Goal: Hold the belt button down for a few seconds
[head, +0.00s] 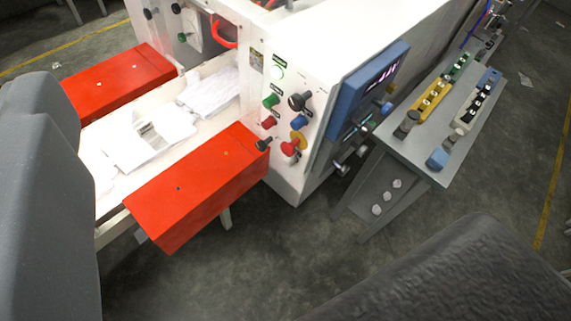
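The control panel (285,165) is on the end of the white machine (330,50), near the picture's middle. It carries a pale lit green-ringed button (277,73), a green button (270,101), a red button (269,122), a blue button (300,121), black knobs and a red mushroom button (291,147) on yellow. The labels are too small to read, so I cannot tell which is the belt button.
A conveyor (110,200) with white film pieces runs between two red guards (200,185) (120,80). A blue screen box (372,85) juts from the machine's right side. A grey side table (415,160) holds yellow and white strips with knobs. Floor below the panel is clear.

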